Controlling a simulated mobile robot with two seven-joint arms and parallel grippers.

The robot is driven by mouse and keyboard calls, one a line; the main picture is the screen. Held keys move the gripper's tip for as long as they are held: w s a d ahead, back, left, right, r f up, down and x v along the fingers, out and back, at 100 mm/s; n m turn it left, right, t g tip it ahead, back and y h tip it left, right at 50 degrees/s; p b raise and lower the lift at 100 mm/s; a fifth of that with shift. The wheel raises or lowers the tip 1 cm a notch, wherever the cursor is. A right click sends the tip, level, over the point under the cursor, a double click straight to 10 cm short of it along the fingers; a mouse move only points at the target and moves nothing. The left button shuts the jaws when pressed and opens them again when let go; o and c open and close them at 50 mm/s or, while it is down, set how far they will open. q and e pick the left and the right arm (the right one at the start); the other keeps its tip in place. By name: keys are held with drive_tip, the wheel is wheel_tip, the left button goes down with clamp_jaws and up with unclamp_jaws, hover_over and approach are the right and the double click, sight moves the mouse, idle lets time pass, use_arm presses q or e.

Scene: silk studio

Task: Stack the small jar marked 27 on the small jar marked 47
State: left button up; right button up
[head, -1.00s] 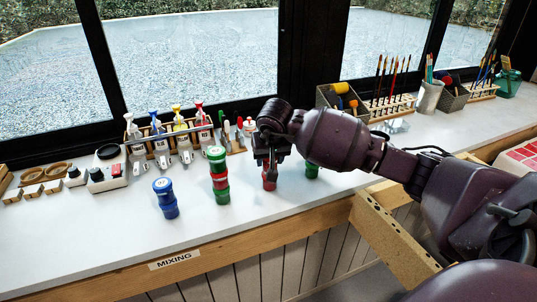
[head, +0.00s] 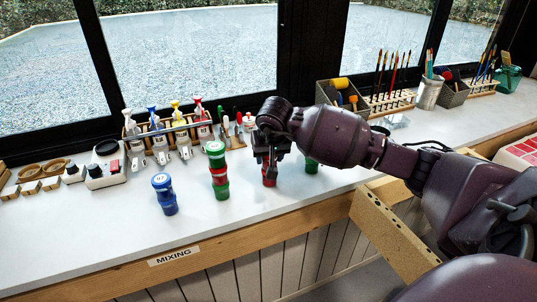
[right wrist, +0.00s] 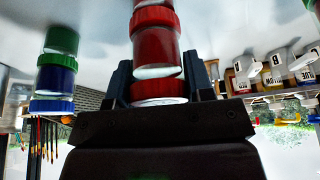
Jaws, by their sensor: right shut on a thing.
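My right gripper (head: 269,160) is shut on a red jar with a red lid (right wrist: 158,90), near the middle of the counter. In the right wrist view, which is upside down, the red jar between the fingers appears to sit above another red lid and jar (right wrist: 152,15). In the head view only red (head: 269,179) shows below the fingers. The marks 27 and 47 are not readable. My left gripper is out of view.
A rack of bottles with coloured tops (head: 175,135) stands behind the jars. A small white device (head: 106,170) is at left. Brush holders (head: 389,98) and a box (head: 340,92) stand at the back right. The front of the white counter (head: 100,235) is clear.

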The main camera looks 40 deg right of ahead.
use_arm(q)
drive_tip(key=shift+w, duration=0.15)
use_arm(e)
drive_tip(key=shift+f, duration=0.2)
drive_tip(key=o, duration=1)
use_arm(q)
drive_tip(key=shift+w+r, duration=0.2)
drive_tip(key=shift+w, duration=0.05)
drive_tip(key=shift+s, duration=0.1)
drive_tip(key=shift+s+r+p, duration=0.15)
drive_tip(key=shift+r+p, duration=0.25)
drive_tip(key=shift+p, duration=0.15)
use_arm(e)
drive_tip(key=v, duration=1.1)
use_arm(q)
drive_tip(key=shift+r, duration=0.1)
use_arm(e)
drive_tip(key=shift+f, duration=0.1)
